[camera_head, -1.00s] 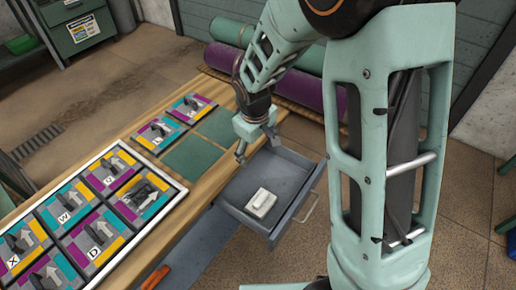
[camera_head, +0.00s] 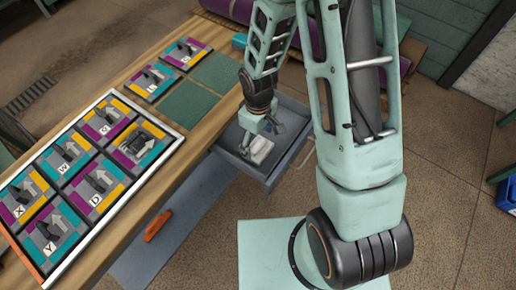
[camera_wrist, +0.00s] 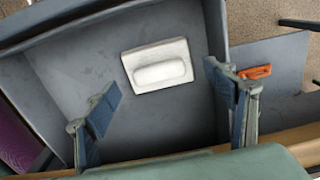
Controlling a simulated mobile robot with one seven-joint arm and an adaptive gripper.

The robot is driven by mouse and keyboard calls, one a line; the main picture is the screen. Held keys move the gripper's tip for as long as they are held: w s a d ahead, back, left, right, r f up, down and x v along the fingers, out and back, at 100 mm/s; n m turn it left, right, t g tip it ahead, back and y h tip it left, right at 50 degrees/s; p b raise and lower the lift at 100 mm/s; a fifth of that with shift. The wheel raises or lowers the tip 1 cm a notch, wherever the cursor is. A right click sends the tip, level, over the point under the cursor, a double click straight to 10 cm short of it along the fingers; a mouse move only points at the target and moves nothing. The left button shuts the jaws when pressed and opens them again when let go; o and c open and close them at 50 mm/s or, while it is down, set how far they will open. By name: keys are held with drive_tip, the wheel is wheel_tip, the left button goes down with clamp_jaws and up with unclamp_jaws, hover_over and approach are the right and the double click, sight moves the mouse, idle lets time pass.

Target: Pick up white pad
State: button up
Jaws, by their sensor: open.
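The white pad (camera_wrist: 158,66) lies flat in the open grey drawer (camera_wrist: 60,66), with a rounded raised grip on its top. In the head view the pad (camera_head: 261,151) shows just beside my fingers, partly covered by them. My gripper (camera_wrist: 168,105) is open and empty above the drawer. In the wrist view its two blue fingers stand wide apart, one on each side of the pad and lower in the picture than it. In the head view my gripper (camera_head: 260,143) reaches down into the drawer area.
A wooden table (camera_head: 196,122) holds a white-framed tray (camera_head: 178,141) of colored tiles with arrow-marked pieces. An orange-handled tool (camera_head: 157,226) lies on a grey surface below the table edge. Rolled rugs (camera_head: 228,8) lie behind.

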sight(259, 146)
drive_tip(key=shift+w+f, duration=0.1)
drive_tip(key=shift+f, duration=1.55)
drive_tip(key=shift+c, duration=0.4)
drive_tip(key=c, duration=1.1)
drive_tip(key=shift+d, duration=0.1)
